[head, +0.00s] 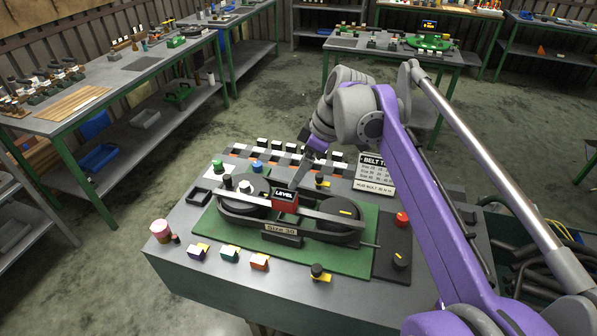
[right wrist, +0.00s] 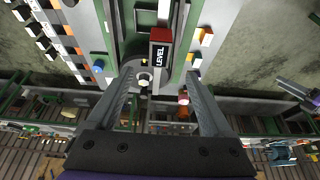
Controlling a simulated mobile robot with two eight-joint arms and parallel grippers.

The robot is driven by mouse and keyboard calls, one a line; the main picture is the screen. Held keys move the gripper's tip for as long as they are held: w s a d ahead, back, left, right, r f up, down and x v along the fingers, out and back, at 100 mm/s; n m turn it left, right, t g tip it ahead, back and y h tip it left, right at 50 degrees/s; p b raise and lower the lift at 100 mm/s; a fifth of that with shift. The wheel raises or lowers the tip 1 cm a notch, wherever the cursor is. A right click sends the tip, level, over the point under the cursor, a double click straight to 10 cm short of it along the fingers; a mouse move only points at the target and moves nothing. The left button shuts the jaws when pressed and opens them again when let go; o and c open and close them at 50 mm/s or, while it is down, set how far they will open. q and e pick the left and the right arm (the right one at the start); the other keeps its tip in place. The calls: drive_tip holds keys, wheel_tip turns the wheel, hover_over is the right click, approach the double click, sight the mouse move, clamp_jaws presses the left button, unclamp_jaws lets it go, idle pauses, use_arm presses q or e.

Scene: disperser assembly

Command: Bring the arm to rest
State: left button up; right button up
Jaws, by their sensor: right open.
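My right arm reaches over the workbench (head: 215,275) in the head view. Its gripper (head: 293,178) is just above and behind the red level block (head: 285,200), which is marked LEVEL. The level sits on a long metal bar (head: 335,215) lying across two dark pulleys on a green plate (head: 345,262). In the right wrist view the right gripper (right wrist: 157,80) is open, with nothing between its fingers; the level (right wrist: 160,48) lies beyond the fingertips. A purple and grey part at that view's right edge appears to be my left gripper (right wrist: 292,90); its jaws are unclear.
A belt chart sign (head: 375,173) stands behind the plate. Coloured blocks (head: 229,254), a pink-topped jar (head: 160,231) and a red knob (head: 402,219) surround it. A side table (head: 120,65) stands at left. Open floor (head: 255,100) lies beyond the bench.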

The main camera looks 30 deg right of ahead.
idle(0.5)
drive_tip(key=s+a+f+m+h, duration=0.1)
drive_tip(key=s+a+f+m, duration=0.1)
drive_tip(key=s+a+f, duration=0.2)
drive_tip(key=s+a+f+m+t+h, duration=0.1)
drive_tip(key=s+a+f+m, duration=0.2)
drive_tip(key=s+f, duration=0.4)
drive_tip(key=s+a+f+m+t+h, duration=0.1)
drive_tip(key=s+a+f+m, duration=0.2)
drive_tip(key=s+a+f, duration=0.2)
drive_tip(key=shift+s+a+f, duration=0.1)
drive_tip(key=shift+a+f, duration=0.2)
drive_tip(key=shift+f, duration=0.55)
drive_tip(key=shift+s+a+f, duration=0.1)
drive_tip(key=shift+a+f, duration=0.15)
drive_tip(key=shift+f, duration=0.55)
